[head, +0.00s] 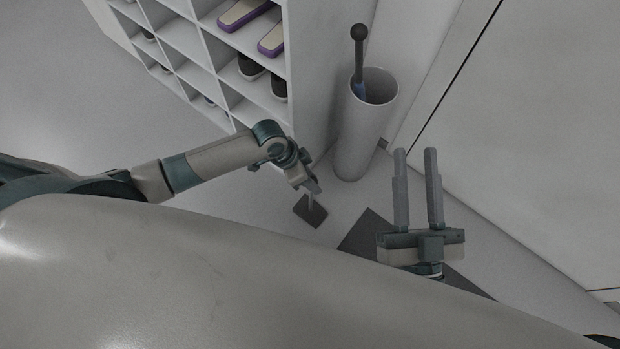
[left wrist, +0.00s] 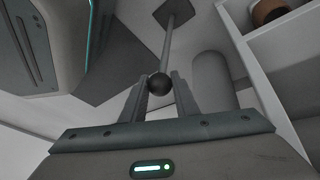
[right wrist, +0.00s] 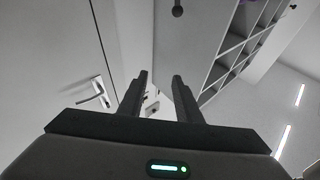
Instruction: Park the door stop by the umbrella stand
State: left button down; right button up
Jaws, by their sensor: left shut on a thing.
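The door stop (head: 311,212) has a flat dark square base, a thin rod and a dark ball knob. It stands on or just above the floor between the shelf and the dark mat; I cannot tell if it touches. My left gripper (head: 312,190) is shut on it; in the left wrist view the ball knob (left wrist: 158,84) sits between the fingers, with the base beyond. The umbrella stand (head: 360,140) is a tall pale cylinder, behind and to the right of the door stop. A dark, round-knobbed umbrella (head: 358,60) leans in it. My right gripper (head: 416,160) is open and empty.
A white shelf unit (head: 310,85) with shoes in its compartments stands left of the umbrella stand. A dark mat (head: 365,232) lies on the floor, partly under my right gripper in view. A white wall and door (head: 530,150) close the right side. A door handle (right wrist: 90,97) shows in the right wrist view.

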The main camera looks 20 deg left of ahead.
pick_arm(q)
jog(key=c, duration=1.4)
grip_release()
pick_arm(e)
jog(key=shift+d, duration=0.1)
pick_arm(q)
jog(key=shift+a+r, duration=0.1)
jog(key=shift+r, duration=0.3)
jog(key=p+v, duration=0.1)
jog(key=v, duration=0.1)
jog(key=shift+a+r, duration=0.15)
jog(key=shift+r, duration=0.1)
jog(key=shift+p+v, duration=1.15)
jog(key=shift+v, duration=3.3)
pick_arm(e)
jog(key=w+d+f+g+h, duration=0.1)
jog(key=d+f+g+h, duration=0.1)
jog(key=f+g, duration=0.4)
jog(key=shift+w+d+f+m+g, duration=0.25)
jog(key=shift+d+f+g, duration=0.2)
jog(key=shift+f, duration=2.3)
